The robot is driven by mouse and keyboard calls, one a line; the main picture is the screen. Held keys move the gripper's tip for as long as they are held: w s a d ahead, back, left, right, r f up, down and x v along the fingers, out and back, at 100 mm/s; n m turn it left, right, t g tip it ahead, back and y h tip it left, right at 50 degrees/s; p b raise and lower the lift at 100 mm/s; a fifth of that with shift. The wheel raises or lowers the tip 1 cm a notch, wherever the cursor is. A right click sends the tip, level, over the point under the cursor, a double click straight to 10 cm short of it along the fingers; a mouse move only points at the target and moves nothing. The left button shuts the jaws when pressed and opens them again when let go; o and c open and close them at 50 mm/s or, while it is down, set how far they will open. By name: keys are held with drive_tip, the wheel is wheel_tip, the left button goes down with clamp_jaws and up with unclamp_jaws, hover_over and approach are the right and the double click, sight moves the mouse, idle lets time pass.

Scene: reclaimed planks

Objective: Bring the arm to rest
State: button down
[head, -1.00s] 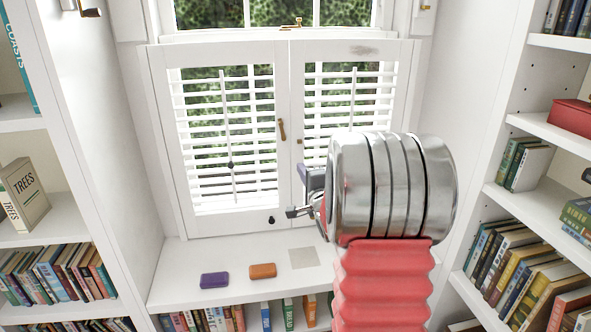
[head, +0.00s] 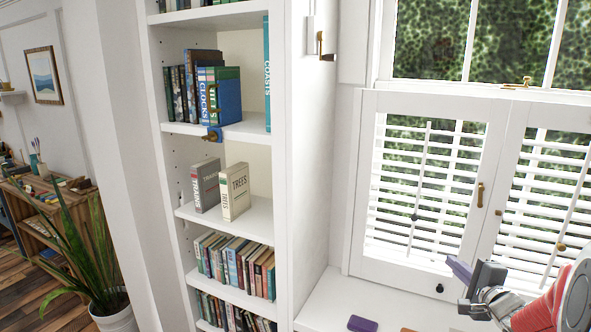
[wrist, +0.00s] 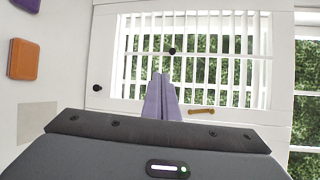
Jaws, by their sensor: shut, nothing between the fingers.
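My gripper (head: 456,267) shows at the lower right of the head view, in front of the white window shutters (head: 432,190) and above the sill. In the wrist view its two purple-grey fingers (wrist: 161,84) are together, with nothing between them. They point toward the shutters. A purple block (head: 362,324) lies on the sill at the bottom of the head view. An orange block (wrist: 23,60) lies flat on the sill at the left of the wrist view, apart from my gripper.
A pale square patch (wrist: 37,120) is on the sill. A tall white bookcase (head: 288,180) with several books stands left of the window. A potted plant (head: 115,312) and a wooden shelf unit (head: 75,215) are farther left. The sill near the shutters looks clear.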

drive_tip(key=s+a+f+n+g+y, duration=0.25)
drive_tip(key=s+a+n+g, duration=0.35)
drive_tip(key=a, duration=0.5)
drive_tip(key=s+a+f+n+g+y, duration=0.2)
drive_tip(key=s+a+n+g+y, duration=0.15)
drive_tip(key=s+a, duration=0.65)
drive_tip(key=s+a+r+n+h, duration=0.3)
drive_tip(key=s+n, duration=0.2)
drive_tip(key=s, duration=0.2)
drive_tip(key=s+a+r+n+h, duration=0.3)
drive_tip(key=s+n, duration=0.2)
drive_tip(key=s, duration=0.2)
drive_tip(key=shift+s+r+g, duration=0.15)
drive_tip(key=shift+g, duration=0.3)
drive_tip(key=shift+s, duration=0.35)
